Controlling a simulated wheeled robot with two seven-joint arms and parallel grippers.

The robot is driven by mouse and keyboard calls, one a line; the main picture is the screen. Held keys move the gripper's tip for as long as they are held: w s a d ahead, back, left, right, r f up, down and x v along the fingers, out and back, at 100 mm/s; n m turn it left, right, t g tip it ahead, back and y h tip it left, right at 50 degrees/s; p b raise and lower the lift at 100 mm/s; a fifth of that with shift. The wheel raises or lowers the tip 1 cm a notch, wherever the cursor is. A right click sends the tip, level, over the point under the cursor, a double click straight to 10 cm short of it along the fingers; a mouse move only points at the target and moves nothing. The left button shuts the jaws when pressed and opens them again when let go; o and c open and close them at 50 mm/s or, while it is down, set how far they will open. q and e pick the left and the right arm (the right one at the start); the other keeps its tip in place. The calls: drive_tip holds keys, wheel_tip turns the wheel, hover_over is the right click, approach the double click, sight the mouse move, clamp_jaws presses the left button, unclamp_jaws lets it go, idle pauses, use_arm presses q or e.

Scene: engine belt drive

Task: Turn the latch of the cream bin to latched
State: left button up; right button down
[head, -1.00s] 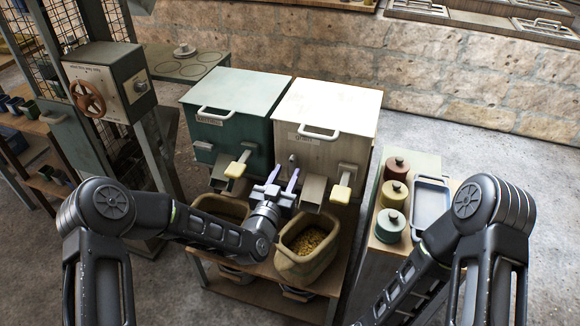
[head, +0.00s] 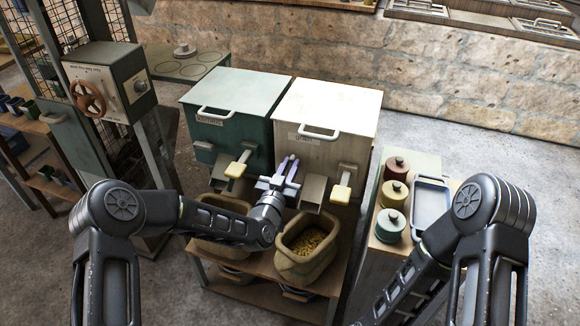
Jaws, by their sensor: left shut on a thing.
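The cream bin (head: 335,108) stands to the right of the green bin (head: 238,98), with a handle and a label on its front. My left gripper (head: 290,162) is at the lower left of the cream bin's front. Its two lilac fingers are close together, shut on the small latch there. The fingers mostly hide the latch, so its exact angle cannot be told. My right arm shows at the right, but its gripper is out of view.
Spouts with cream-knobbed levers (head: 342,186) stick out below the bins, close to my left gripper. A basket of grain (head: 305,243) stands on the shelf below. Lidded canisters (head: 391,225) and a tray (head: 431,205) are on the right table.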

use_arm(q)
clamp_jaws()
use_arm(e)
drive_tip(key=shift+f, duration=0.15)
use_arm(q)
drive_tip(key=shift+a+f+n+b, duration=0.15)
drive_tip(key=shift+n+b, duration=0.65)
drive_tip(key=shift+b, duration=0.4)
drive_tip(key=n+b, duration=0.5)
drive_tip(key=a+f+n+b, duration=0.1)
drive_tip(key=n+b, duration=1)
drive_tip(key=shift+w+a+f, duration=0.25)
drive_tip(key=shift+w+f, duration=0.05)
use_arm(e)
wheel_tip(320, 180, down, 18)
drive_tip(key=w+d, duration=0.1)
drive_tip(key=w, duration=0.1)
drive_tip(key=shift+d+t, duration=0.3)
drive_tip(key=shift+d, duration=0.1)
drive_tip(key=shift+f, duration=0.15)
use_arm(q)
drive_tip(key=o, duration=0.8)
unclamp_jaws()
drive_tip(key=shift+r, duration=0.1)
